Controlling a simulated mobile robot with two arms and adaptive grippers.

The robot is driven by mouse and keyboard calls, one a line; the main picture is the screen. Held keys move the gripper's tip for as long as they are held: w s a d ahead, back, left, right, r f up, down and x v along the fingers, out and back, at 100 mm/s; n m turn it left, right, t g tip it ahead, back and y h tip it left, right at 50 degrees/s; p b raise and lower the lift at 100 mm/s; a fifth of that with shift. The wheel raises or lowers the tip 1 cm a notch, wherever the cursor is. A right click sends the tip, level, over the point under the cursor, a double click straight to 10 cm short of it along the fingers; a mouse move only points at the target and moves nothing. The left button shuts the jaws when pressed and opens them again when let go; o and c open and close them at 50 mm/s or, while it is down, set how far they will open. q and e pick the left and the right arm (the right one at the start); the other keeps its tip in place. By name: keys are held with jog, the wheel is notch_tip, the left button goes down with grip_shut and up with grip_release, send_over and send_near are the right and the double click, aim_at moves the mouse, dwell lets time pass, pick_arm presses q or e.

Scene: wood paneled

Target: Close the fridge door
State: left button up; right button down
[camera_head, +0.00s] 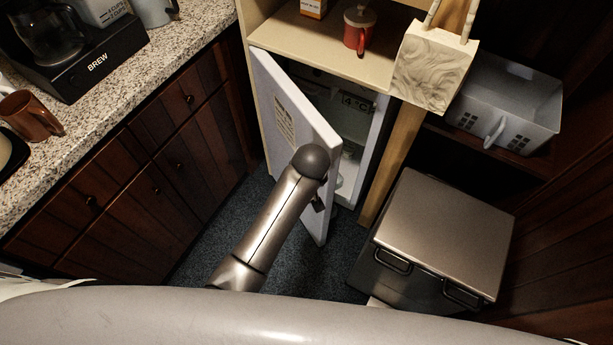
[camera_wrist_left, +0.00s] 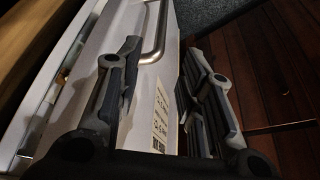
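The small white fridge (camera_head: 379,150) stands under a shelf in the head view. Its door (camera_head: 283,118) is swung open toward me, showing the lit interior. The door's outer face, with a printed label, faces left toward the wood cabinets. My left arm reaches over the door's free edge, and its gripper is mostly hidden there. In the left wrist view the left gripper (camera_wrist_left: 161,58) is open, its fingers apart in front of the white door (camera_wrist_left: 145,75) and its metal handle (camera_wrist_left: 157,28). I cannot tell whether a finger touches the door. My right gripper is out of view.
A metal box with handles (camera_head: 447,233) stands on the floor right of the fridge. Wood cabinets (camera_head: 140,190) under a granite counter (camera_head: 90,105) line the left. A red mug (camera_head: 358,30) sits above the fridge. Some blue carpet (camera_head: 222,245) is free below the door.

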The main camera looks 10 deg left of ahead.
pick_arm(q)
jog(key=shift+s+r, duration=0.2)
jog(key=shift+r, duration=0.3)
